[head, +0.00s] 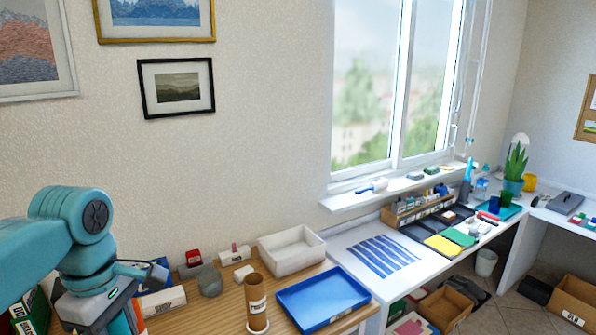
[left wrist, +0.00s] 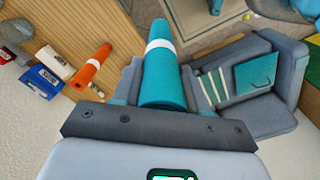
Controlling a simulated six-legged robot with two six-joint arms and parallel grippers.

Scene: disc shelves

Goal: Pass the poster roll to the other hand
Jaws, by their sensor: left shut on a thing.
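The poster roll, teal with a white band (left wrist: 163,92), is in the left wrist view, lying lengthwise between the fingers of my left gripper (left wrist: 160,78). The gripper is shut on it, with a grey finger on each side; the roll's far end reaches out beyond the fingers. In the head view my left gripper (head: 95,298) is low at the left, seen from behind, with its fingers out of the picture or hidden. My right gripper is in neither view.
An orange roll with a white band (left wrist: 90,67) is left of the held roll. On the wooden table, a brown tube (head: 257,301) stands upright, beside a blue tray (head: 322,318) and a white bin (head: 291,245). Small boxes stand near the wall.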

